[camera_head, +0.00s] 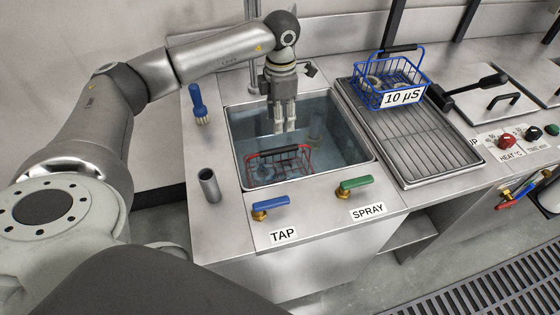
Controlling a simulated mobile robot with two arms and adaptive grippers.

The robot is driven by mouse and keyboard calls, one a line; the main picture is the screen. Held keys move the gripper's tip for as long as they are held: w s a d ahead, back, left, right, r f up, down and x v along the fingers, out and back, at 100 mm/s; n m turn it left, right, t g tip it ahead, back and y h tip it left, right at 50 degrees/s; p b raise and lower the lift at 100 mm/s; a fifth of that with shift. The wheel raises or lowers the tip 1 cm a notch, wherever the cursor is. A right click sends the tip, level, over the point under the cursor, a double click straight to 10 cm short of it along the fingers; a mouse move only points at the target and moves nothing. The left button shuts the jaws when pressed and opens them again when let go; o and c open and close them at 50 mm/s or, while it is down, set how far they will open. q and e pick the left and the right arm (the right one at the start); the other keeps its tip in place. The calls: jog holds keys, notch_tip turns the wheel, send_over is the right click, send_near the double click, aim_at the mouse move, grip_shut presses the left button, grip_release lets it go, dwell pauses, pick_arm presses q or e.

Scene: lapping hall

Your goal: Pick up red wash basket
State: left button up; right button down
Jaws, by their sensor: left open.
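The red wash basket (310,158) stands in the sink basin (350,133), near its front left part. It is a red wire basket with a dark grip on its raised handle (278,151), and something pale lies in or under it. My left gripper (284,129) points down over the basin, behind the basket's handle in the picture. Its two fingers are apart with nothing between them. I cannot tell its exact height above the basket. My right gripper is not in view.
A blue wire basket (398,97) labelled "10 µS" stands on the ribbed drainer (425,150) to the right. A blue-handled brush (198,100) and a metal cylinder (209,185) stand left of the basin. The blue TAP lever (270,203) and green SPRAY lever (356,183) are in front.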

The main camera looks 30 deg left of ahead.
pick_arm(q)
send_over(279, 148)
jog(key=f, duration=0.5)
jog(key=shift+w+f+p, duration=0.2)
jog(key=shift+w+p, duration=0.05)
jog(key=shift+p, duration=0.05)
jog(key=f, duration=0.3)
jog(key=f+p, duration=0.1)
jog(key=shift+s+f, duration=0.35)
jog(key=shift+f, duration=0.55)
grip_shut()
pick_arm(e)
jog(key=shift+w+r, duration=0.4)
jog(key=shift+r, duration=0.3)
pick_arm(q)
jog(key=shift+w+r, duration=0.15)
